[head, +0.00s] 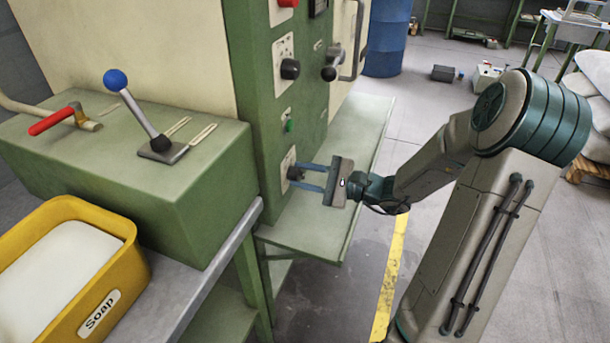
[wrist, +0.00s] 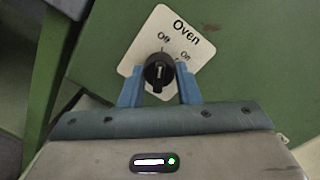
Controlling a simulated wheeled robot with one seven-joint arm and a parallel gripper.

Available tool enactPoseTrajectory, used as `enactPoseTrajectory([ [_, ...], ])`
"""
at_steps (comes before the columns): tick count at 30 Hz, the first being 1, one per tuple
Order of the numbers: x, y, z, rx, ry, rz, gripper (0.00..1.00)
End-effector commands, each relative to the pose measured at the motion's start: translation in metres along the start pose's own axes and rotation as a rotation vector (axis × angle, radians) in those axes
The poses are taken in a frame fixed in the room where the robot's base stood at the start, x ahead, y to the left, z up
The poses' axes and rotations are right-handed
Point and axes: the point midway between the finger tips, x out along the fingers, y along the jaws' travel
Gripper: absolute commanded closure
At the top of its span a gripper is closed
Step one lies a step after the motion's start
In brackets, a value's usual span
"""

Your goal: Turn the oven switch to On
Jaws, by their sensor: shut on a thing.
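The oven switch is a black round knob (wrist: 158,72) on a white plate (wrist: 150,40) lettered "Oven", with "Off" and "On" marks. The knob's white line stands about upright in the wrist view, pointing nearer to "Off" than to "On". In the head view the switch (head: 294,173) is low on the front of the green machine. My gripper (wrist: 159,90) has its two blue fingers on either side of the knob, shut on it. My gripper also shows in the head view (head: 300,177), reaching in from the right.
Above the switch on the green panel (head: 262,110) are a green button (head: 289,126), a black knob (head: 290,69) and a red button (head: 288,3). A green ledge (head: 330,225) juts out below. A blue-knobbed lever (head: 116,80) and yellow soap tub (head: 135,262) are at left.

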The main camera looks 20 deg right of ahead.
Motion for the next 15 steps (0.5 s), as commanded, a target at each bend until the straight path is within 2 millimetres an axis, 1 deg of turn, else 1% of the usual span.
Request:
enactPoseTrajectory([
  [8, 0.0002, -0.0018, 0.0026, 0.078, -0.005, -0.002, 0.93],
  [15, 0.0003, -0.0032, 0.0048, 0.255, -0.014, -0.010, 0.93],
])
